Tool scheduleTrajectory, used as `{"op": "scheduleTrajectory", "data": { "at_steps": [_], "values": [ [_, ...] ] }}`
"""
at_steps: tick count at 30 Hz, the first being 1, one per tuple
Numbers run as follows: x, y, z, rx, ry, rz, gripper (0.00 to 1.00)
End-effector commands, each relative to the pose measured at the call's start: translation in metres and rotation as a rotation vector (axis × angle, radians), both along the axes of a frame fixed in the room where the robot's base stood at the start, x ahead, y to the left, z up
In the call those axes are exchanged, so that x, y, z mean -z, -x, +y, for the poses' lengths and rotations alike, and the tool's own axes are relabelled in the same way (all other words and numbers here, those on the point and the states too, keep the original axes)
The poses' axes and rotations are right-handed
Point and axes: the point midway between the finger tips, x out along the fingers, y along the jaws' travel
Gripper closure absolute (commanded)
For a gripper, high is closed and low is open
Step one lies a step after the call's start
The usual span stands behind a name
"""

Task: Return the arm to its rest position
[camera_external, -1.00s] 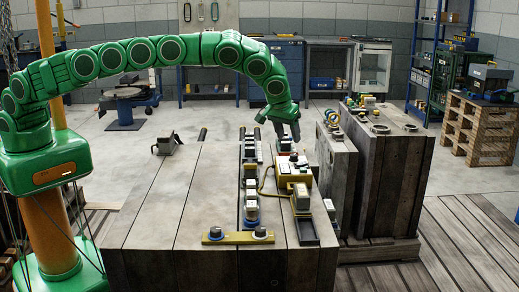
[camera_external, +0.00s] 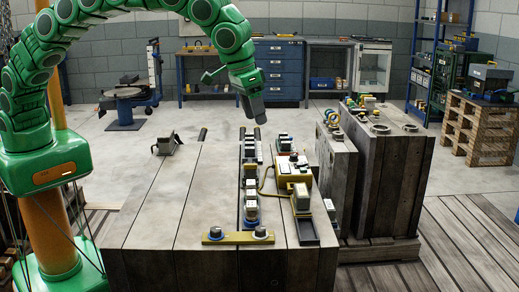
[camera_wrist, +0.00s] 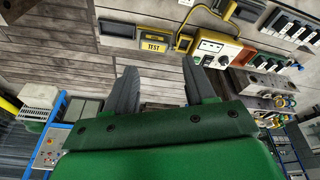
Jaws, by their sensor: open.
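My green arm arches from the left in the external view. My gripper (camera_external: 255,108) hangs above the far part of the wooden bench (camera_external: 185,195), clear of everything on it. In the wrist view my gripper's two grey fingers (camera_wrist: 160,85) stand apart, with nothing between them.
A rail of white and grey modules (camera_external: 250,185) runs along the bench top. Beside it sits a yellow box with a cable (camera_external: 293,175). A dark clamp-like object (camera_external: 168,144) stands at the bench's far left. Wooden blocks (camera_external: 395,180) stand to the right. The bench's left half is mostly bare.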

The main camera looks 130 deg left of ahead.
Motion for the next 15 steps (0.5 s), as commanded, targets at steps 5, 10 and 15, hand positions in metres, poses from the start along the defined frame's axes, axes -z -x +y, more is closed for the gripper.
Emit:
{"op": "scheduleTrajectory", "data": {
  "at_steps": [5,10,15],
  "values": [
    [-0.032,0.002,-0.054,0.112,0.013,-0.004,0.46],
    [-0.058,0.010,-0.101,0.211,0.024,-0.004,0.46],
    [-0.081,0.024,-0.147,0.310,0.029,-0.002,0.46]
  ]
}}
